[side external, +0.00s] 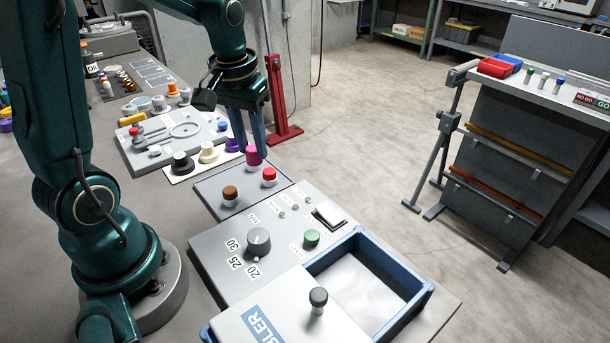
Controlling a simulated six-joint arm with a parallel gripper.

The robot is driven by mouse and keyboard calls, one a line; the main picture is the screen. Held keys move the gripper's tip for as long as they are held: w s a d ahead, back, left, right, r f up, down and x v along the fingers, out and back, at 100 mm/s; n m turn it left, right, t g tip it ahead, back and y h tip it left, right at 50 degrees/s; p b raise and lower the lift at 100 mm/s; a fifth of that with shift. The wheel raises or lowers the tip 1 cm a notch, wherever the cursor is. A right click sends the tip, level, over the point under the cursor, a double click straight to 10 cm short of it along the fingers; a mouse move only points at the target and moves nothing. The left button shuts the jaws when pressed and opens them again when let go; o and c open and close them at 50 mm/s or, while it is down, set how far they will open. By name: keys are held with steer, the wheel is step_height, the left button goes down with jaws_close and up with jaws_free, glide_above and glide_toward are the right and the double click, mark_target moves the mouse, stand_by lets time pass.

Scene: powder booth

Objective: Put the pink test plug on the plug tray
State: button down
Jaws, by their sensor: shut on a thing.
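The pink test plug (253,156) is at the lower ends of my gripper's fingers (249,140), near the far edge of a flat grey panel. My gripper points down and is shut on the plug. I cannot tell whether the plug's base touches the surface below. The grey panel (213,186), which may be the plug tray, carries a brown-topped plug (230,193) and a red-topped plug (269,175), both upright with white lower parts. The pink plug's lower end is not clear.
Left of the pink plug, a white strip (178,178) holds black, cream and purple knobs. In front is a grey control box with a dial (258,241), a green button (311,238) and a blue-rimmed bin (422,298). The panel between the brown and red plugs is bare.

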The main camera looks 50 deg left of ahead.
steer(key=s+a+n, duration=0.4)
steer(key=s+a, duration=0.1)
steer(key=a, duration=0.3)
steer(key=shift+g, duration=0.3)
steer(key=shift+f, duration=3.4)
steer(key=shift+f, duration=0.6)
steer(key=c, duration=0.5)
jaws_free()
steer(key=o, duration=0.5)
steer(key=shift+c, duration=0.2)
